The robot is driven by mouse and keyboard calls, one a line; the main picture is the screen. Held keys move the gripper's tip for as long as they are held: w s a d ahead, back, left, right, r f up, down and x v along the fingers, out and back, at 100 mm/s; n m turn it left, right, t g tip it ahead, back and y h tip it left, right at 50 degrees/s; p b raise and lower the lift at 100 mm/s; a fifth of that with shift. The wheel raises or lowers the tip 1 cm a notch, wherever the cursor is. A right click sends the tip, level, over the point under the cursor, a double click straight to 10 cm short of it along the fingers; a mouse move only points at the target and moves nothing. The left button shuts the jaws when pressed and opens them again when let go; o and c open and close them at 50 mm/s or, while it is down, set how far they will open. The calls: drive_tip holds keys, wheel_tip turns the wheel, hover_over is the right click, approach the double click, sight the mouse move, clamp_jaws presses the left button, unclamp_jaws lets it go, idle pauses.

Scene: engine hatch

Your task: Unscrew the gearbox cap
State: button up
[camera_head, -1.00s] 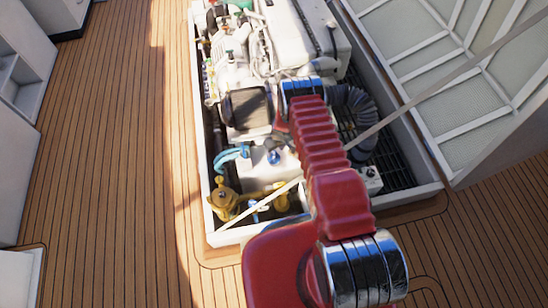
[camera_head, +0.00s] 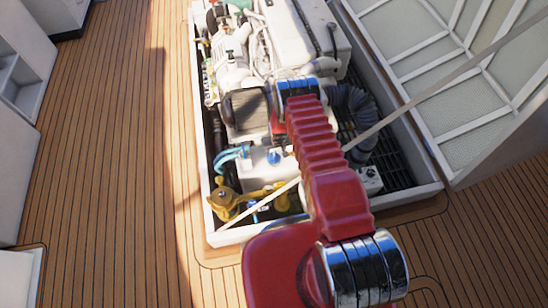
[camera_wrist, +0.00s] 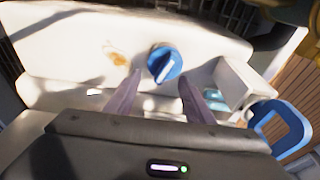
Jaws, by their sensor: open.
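In the head view the blue cap (camera_head: 273,158) also shows on the white housing near the front of the engine bay. My gripper (camera_wrist: 159,77) is open, with one purple-grey finger at each side of the cap in the wrist view. Gaps show between the cap and both fingers. I cannot tell how far above the cap the fingertips are. In the head view my fingers cannot be made out.
The white engine (camera_head: 270,40) fills the hatch behind the cap. Yellow fittings (camera_head: 225,200) and light-blue hoses (camera_head: 230,155) lie left of the housing, a dark corrugated hose (camera_head: 358,120) right. A blue handle (camera_wrist: 285,130) stands right of my gripper. The raised hatch lid (camera_head: 450,80) is at right.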

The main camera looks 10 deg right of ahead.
drive_tip(key=shift+s+m+h, duration=0.1)
drive_tip(key=shift+m+h, duration=0.3)
drive_tip(key=shift+m, duration=1.8)
drive_tip(key=shift+f, duration=0.1)
